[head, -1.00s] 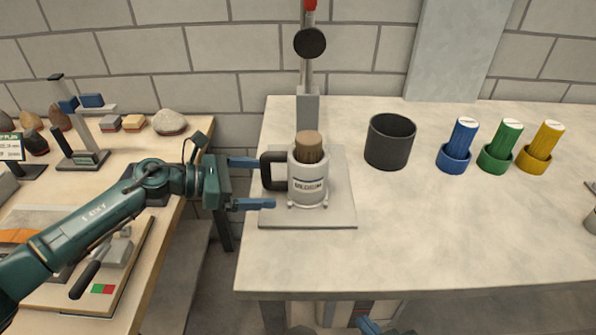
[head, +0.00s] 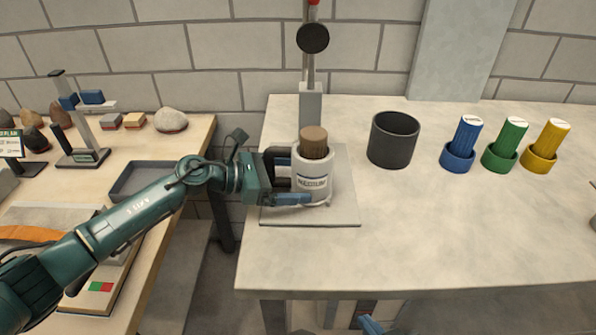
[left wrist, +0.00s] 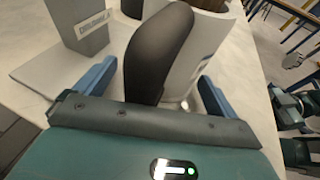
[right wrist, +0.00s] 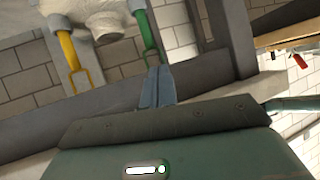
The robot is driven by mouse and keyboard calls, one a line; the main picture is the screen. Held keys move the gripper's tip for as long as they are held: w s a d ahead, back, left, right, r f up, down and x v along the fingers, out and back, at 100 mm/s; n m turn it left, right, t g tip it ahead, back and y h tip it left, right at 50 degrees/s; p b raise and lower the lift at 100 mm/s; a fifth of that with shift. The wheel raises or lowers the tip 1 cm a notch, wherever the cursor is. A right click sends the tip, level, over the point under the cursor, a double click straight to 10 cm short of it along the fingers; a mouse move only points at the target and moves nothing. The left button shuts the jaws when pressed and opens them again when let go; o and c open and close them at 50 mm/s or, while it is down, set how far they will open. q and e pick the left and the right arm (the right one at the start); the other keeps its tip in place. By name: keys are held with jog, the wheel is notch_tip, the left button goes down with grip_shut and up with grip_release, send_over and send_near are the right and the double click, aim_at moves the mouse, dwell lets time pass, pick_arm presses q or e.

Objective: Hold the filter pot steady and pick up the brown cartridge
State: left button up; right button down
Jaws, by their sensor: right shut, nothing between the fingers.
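The white filter pot (head: 312,186) stands on a thin grey plate (head: 345,212), its dark handle facing left. The brown cartridge (head: 314,142) stands upright in the pot, its top above the rim. My left gripper (head: 288,182) is open at the handle side. In the left wrist view, its blue fingers stand apart on both sides of the black handle (left wrist: 157,50), with gaps visible; the pot wall (left wrist: 205,45) is just beyond. The far finger is mostly hidden in the head view. My right gripper (right wrist: 157,86) is shut and empty; in the head view only its tip (head: 370,325) shows below the table edge.
A post (head: 310,105) rises behind the pot. An empty dark grey cup (head: 393,140) stands to its right, then blue (head: 461,145), green (head: 505,145) and yellow (head: 543,145) cylinders in holders. The table's front right is clear. A side bench (head: 190,140) is at left.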

pick_arm(q)
jog(key=shift+s+d+f, duration=0.15)
jog(key=shift+s+d, duration=0.15)
jog(key=shift+s, duration=0.05)
jog(key=c, duration=0.5)
jog(key=shift+c, duration=0.3)
jog(key=shift+o, duration=0.6)
jog(key=shift+w, duration=0.1)
